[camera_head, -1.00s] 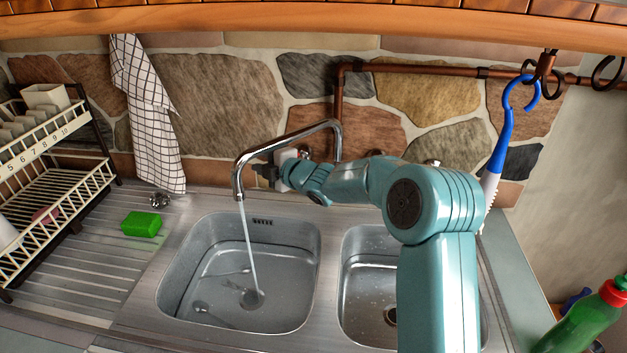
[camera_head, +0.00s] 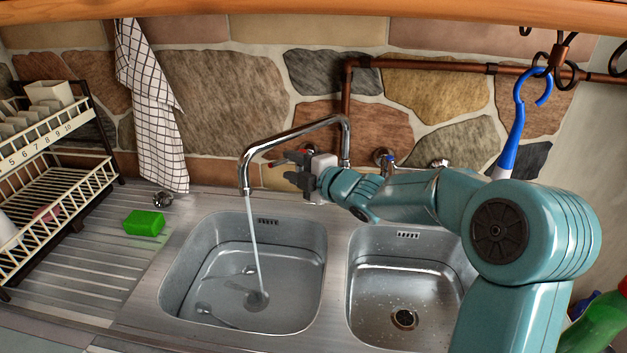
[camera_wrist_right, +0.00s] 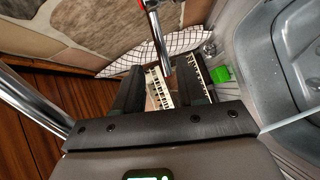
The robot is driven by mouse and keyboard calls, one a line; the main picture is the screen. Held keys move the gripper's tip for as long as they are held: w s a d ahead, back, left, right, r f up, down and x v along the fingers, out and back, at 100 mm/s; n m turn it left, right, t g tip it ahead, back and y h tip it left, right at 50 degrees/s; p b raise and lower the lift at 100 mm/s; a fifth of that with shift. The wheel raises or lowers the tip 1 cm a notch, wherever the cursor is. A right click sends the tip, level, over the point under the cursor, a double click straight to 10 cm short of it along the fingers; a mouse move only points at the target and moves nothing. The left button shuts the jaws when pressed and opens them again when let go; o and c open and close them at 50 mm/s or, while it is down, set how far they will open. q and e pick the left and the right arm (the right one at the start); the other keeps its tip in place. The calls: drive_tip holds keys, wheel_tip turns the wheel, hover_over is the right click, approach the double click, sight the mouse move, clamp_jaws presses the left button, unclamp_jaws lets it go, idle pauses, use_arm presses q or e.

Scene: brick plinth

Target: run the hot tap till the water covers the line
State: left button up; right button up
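The chrome tap spout (camera_head: 300,132) pours a thin water stream (camera_head: 254,245) into the left basin (camera_head: 190,265). Shallow water seems to lie there over a spoon or two and the drain; I cannot make out a separate fill line. A red-tipped lever (camera_head: 281,163), the hot tap's, shows beside my right gripper (camera_head: 290,175). In the right wrist view the right gripper (camera_wrist_right: 160,85) has its dark fingers apart, with a chrome rod (camera_wrist_right: 158,38) with a red end showing beyond the gap. I cannot tell whether they touch. My left gripper is out of view.
A blue-marked tap (camera_head: 390,160) stands to the right. A dish rack (camera_head: 60,190), green sponge (camera_head: 144,223) and checked towel (camera_head: 152,115) are left. The right basin (camera_head: 400,270) has only droplets. A blue-handled brush (camera_head: 517,125) hangs right, near my forearm.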

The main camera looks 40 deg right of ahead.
drive_tip(key=s, duration=0.6)
drive_tip(key=shift+d+r, duration=0.2)
drive_tip(key=shift+r, duration=0.2)
drive_tip(key=shift+s, duration=0.1)
drive_tip(key=shift+w+a+r, duration=0.1)
drive_tip(key=shift+w, duration=0.1)
